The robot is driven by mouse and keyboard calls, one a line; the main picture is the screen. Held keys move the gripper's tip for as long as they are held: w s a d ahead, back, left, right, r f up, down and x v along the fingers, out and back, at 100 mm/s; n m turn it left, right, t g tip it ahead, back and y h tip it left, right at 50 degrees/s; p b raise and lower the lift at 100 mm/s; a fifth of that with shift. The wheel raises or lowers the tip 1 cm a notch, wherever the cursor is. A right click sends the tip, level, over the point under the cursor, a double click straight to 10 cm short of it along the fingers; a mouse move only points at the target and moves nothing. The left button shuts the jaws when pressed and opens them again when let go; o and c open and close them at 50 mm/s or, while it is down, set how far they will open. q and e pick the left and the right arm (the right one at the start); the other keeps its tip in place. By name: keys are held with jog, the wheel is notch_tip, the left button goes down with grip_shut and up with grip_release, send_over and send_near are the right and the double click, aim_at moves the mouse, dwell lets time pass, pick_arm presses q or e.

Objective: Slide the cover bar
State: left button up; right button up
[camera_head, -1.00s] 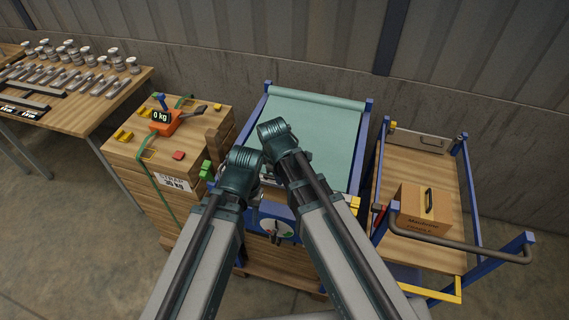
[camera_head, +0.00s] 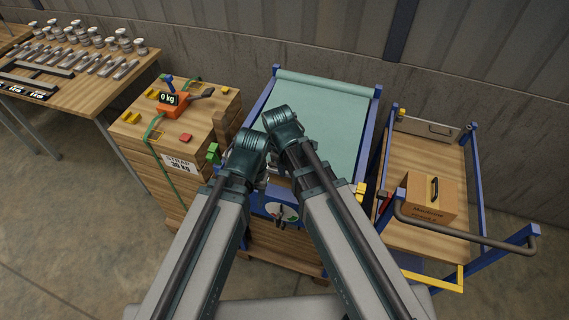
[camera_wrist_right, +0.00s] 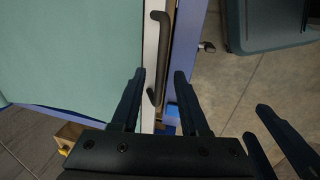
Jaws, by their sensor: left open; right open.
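A teal cover sheet (camera_head: 322,115) lies over a blue-framed stand. In the right wrist view a pale bar (camera_wrist_right: 150,45) runs along the sheet's edge, with a dark handle (camera_wrist_right: 160,50) on it. My right gripper (camera_wrist_right: 158,76) is open, with one finger on each side of the handle's lower part; I cannot tell whether they touch it. Two dark fingers, seemingly of my left gripper (camera_wrist_right: 256,122), show apart at the right of that view. In the head view both wrists are over the stand's near edge and hide most of the bar and fingertips.
A blue cart (camera_head: 418,165) with a cardboard box (camera_head: 428,198) stands close on the right. A table (camera_head: 95,90) with insulator parts is at far left. A wall (camera_head: 300,35) closes the back.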

pick_arm(q)
jog(key=shift+r, duration=0.15)
pick_arm(e)
jog(key=shift+r, duration=0.15)
pick_arm(q)
notch_tip(320, 180, up, 12)
jog(key=p, duration=1.1)
jog(key=shift+s+f+p, duration=0.25)
jog(key=shift+s+p, duration=0.05)
jog(key=shift+p, duration=0.1)
pick_arm(e)
notch_tip(320, 180, up, 12)
jog(key=s, duration=0.2)
jog(key=shift+a+f, duration=0.25)
jog(key=shift+a, duration=0.15)
pick_arm(q)
jog(key=shift+a, duration=0.1)
pick_arm(e)
jog(key=shift+s+f, duration=0.1)
